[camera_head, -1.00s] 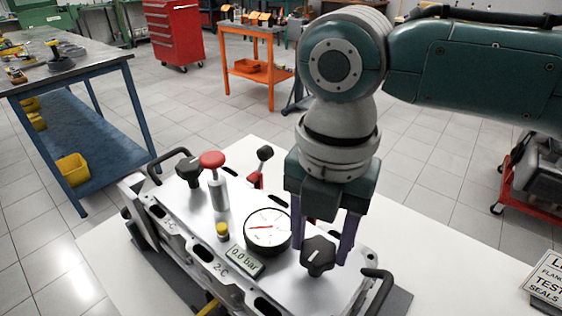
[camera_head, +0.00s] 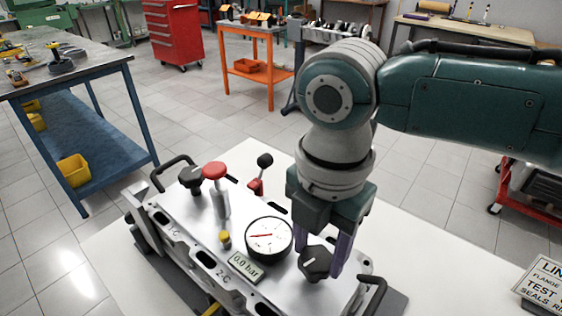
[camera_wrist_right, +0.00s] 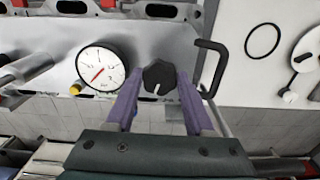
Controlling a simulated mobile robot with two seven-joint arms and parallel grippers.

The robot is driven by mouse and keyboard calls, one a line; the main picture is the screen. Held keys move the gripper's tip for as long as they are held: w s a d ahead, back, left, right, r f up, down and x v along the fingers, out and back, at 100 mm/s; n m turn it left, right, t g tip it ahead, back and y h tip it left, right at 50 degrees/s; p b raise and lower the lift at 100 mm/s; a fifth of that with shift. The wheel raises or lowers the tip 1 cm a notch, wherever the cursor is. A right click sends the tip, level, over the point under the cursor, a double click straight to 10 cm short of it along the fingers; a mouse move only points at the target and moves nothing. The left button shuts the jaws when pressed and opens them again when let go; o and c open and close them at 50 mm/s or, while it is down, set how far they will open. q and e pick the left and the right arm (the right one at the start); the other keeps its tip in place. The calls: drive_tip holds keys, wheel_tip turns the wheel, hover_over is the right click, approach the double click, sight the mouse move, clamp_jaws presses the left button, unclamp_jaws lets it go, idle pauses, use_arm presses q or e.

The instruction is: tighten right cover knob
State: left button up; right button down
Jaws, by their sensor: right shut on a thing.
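The right cover knob (camera_head: 314,263) is black and lobed with a white mark, at the right end of the silver cover (camera_head: 205,236). It also shows in the right wrist view (camera_wrist_right: 159,78). My right gripper (camera_head: 322,258) points down over it, with a purple finger on each side, shut on the knob. The wrist view shows the two fingers (camera_wrist_right: 158,92) flanking it. The left cover knob (camera_head: 190,178) is black and stands at the far left end of the cover. My left gripper is not in view.
A round gauge (camera_head: 268,238) stands close to the left of the gripped knob. A display reading 0.0 bar (camera_head: 246,268), a red-topped plunger (camera_head: 216,178) and a black-knobbed lever (camera_head: 262,168) are nearby. A black handle (camera_head: 374,292) rises at the cover's right end.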

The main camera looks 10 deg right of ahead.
drive_tip(key=m+p, duration=0.1)
drive_tip(key=m, duration=0.1)
drive_tip(key=m+p, duration=0.1)
drive_tip(key=m, duration=0.1)
drive_tip(key=shift+s+r+m+p, duration=0.1)
drive_tip(key=shift+r+m+p, duration=0.1)
drive_tip(key=shift+m+p, duration=0.2)
drive_tip(key=m+p, duration=0.2)
drive_tip(key=m, duration=0.2)
drive_tip(key=shift+s+m, duration=0.1)
drive_tip(key=shift+m, duration=0.2)
drive_tip(key=m+p, duration=0.2)
drive_tip(key=m, duration=0.2)
drive_tip(key=shift+f, duration=0.1)
drive_tip(key=m+p, duration=0.1)
drive_tip(key=m, duration=0.4)
drive_tip(key=shift+s+a, duration=0.1)
drive_tip(key=m+p, duration=0.1)
drive_tip(key=m, duration=0.2)
drive_tip(key=shift+m, duration=0.3)
drive_tip(key=m, duration=0.4)
drive_tip(key=shift+a, duration=0.1)
drive_tip(key=m, duration=0.4)
drive_tip(key=shift+a+m+p, duration=0.1)
drive_tip(key=shift+m+p, duration=0.2)
drive_tip(key=shift+p, duration=0.05)
drive_tip(key=shift+m, duration=1.1)
